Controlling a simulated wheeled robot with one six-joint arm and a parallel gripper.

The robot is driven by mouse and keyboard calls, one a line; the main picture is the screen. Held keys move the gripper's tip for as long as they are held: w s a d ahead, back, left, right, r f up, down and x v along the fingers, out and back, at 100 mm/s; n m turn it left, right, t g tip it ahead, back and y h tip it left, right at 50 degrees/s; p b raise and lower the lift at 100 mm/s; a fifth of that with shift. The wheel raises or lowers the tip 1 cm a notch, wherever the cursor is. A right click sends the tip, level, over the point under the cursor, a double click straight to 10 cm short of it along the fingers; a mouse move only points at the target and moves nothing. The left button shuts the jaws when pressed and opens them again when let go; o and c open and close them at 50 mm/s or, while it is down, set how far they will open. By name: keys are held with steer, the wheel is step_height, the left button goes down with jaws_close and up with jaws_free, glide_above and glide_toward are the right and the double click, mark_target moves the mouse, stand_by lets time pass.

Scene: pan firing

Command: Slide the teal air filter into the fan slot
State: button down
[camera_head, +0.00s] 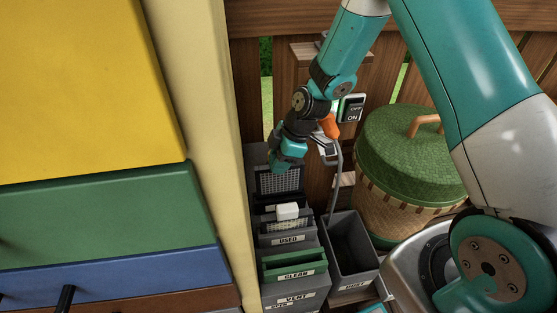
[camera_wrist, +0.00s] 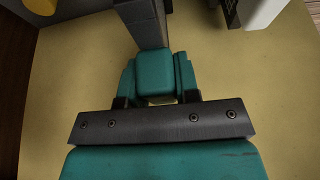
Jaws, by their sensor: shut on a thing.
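My gripper (camera_head: 284,164) is shut on a teal block, which I take as the teal air filter's grip (camera_wrist: 154,72). In the wrist view it sits between the two teal fingers, with a dark grey piece (camera_wrist: 145,22) beyond it. In the head view my gripper is at the top of a dark unit with a mesh panel (camera_head: 280,181), at the far end of the row of grey boxes. The gripper hides most of the filter. I cannot tell whether the mesh belongs to the filter or the fan, or how deep the filter sits.
A box labelled USED (camera_head: 288,240) holds a white-handled filter (camera_head: 288,211). Nearer are a green-edged CLEAN box (camera_head: 295,262) and a VENT label (camera_head: 297,299). An open grey bin (camera_head: 352,283) and green-lidded basket (camera_head: 412,150) stand right. A cream cabinet side (camera_head: 200,120) closely bounds the left.

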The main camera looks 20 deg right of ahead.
steer(key=shift+f+b, duration=1.6)
steer(key=shift+f, duration=0.7)
steer(key=shift+r, duration=0.15)
steer(key=shift+r+p, duration=1.85)
steer(key=shift+r, duration=0.4)
